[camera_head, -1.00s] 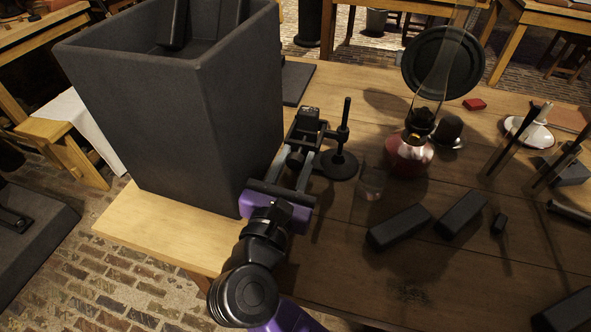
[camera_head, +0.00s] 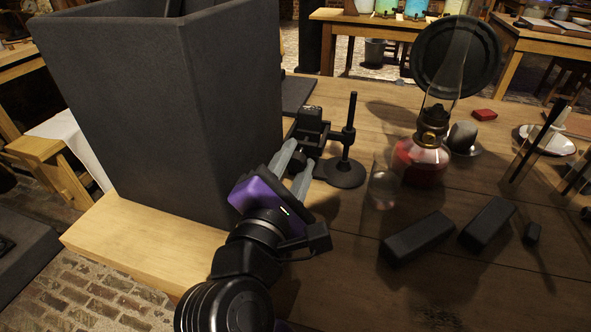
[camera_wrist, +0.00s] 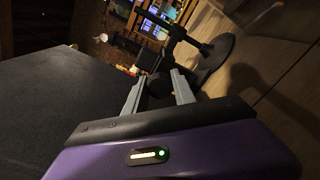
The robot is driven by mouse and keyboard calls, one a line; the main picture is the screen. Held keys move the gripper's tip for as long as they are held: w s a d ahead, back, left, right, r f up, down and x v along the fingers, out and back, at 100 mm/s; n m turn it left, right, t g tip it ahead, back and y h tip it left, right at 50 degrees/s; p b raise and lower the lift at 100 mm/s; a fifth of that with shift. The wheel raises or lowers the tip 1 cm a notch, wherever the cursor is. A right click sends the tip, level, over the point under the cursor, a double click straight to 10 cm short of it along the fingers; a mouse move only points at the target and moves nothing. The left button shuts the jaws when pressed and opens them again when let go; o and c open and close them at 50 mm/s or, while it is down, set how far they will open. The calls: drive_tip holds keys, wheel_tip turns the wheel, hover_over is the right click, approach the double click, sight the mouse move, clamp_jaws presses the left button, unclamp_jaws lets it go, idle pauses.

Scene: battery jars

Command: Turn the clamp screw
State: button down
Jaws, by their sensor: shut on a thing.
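A small black clamp (camera_head: 311,124) stands on the wooden table beside a large dark jar. My gripper (camera_head: 298,160) has a purple body and two grey fingers, which reach toward the near side of the clamp. In the wrist view the fingers close around the clamp screw's round dark knob (camera_wrist: 159,90). The knob is partly hidden by my fingers in the head view. The screw's thread and exact turn angle cannot be made out.
The tall dark jar (camera_head: 170,110) stands close on the left. A black rod stand (camera_head: 346,174) is just right of the clamp. A clear glass (camera_head: 383,188), a red oil lamp (camera_head: 425,158) and dark blocks (camera_head: 418,237) lie farther right.

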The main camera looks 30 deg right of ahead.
drive_tip(key=shift+m, duration=0.3)
drive_tip(key=c, duration=1)
unclamp_jaws()
drive_tip(key=shift+c, duration=0.2)
drive_tip(key=shift+a, duration=0.1)
drive_tip(key=v, duration=0.7)
drive_tip(key=shift+s+a+p, duration=0.25)
drive_tip(key=shift+s+p, duration=0.1)
